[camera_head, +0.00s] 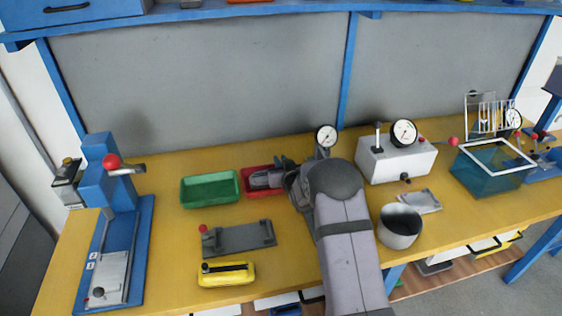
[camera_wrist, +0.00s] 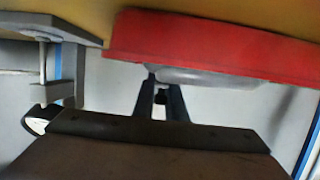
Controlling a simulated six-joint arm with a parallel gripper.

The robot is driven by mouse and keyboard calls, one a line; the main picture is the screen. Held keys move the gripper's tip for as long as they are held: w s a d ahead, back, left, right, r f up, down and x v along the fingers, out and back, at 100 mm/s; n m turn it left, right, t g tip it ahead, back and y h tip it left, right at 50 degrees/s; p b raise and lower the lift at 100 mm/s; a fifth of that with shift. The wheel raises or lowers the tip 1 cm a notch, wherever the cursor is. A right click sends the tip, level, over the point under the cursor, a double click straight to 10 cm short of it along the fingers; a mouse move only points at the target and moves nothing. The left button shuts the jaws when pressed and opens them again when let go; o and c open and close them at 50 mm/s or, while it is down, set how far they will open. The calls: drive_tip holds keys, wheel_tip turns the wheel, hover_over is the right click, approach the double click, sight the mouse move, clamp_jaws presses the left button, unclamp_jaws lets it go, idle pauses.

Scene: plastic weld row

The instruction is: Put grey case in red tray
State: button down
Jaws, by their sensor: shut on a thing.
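The red tray (camera_head: 250,190) lies on the yellow bench, left of my forearm. The grey case (camera_head: 262,180) is at the tray, over or inside it; I cannot tell whether it touches the tray floor. My gripper (camera_head: 283,173) reaches in from the right and is shut on the case. In the wrist view the red tray (camera_wrist: 215,42) spans the upper part. A pale edge of the grey case (camera_wrist: 200,75) shows at my gripper's fingertips (camera_wrist: 160,85), against the tray's rim. My gripper and arm hide the tray's right side.
A green tray (camera_head: 210,189) stands close to the left of the red tray. A grey fixture (camera_head: 238,238) and a yellow box (camera_head: 226,273) lie in front. A blue press (camera_head: 110,190) stands left. A white gauge box (camera_head: 395,160) and a grey pot (camera_head: 399,227) are right.

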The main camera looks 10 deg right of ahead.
drive_tip(key=c, duration=1.8)
unclamp_jaws()
drive_tip(key=shift+s, duration=0.1)
drive_tip(key=shift+b+v, duration=0.85)
drive_tip(key=shift+v, duration=5.05)
drive_tip(key=shift+r, duration=0.1)
drive_tip(key=shift+s, duration=0.25)
drive_tip(key=s+a+r+g+p, duration=0.1)
drive_tip(key=s+g+p, duration=0.3)
drive_tip(key=s, duration=1.4)
drive_tip(key=s+a+r+g+p, duration=0.2)
drive_tip(key=s+g+p, duration=0.3)
drive_tip(key=s+g, duration=0.5)
drive_tip(key=s+a, duration=0.1)
drive_tip(key=s, duration=0.6)
drive_tip(key=shift+s+a+r+g, duration=0.3)
drive_tip(key=shift+s, duration=0.1)
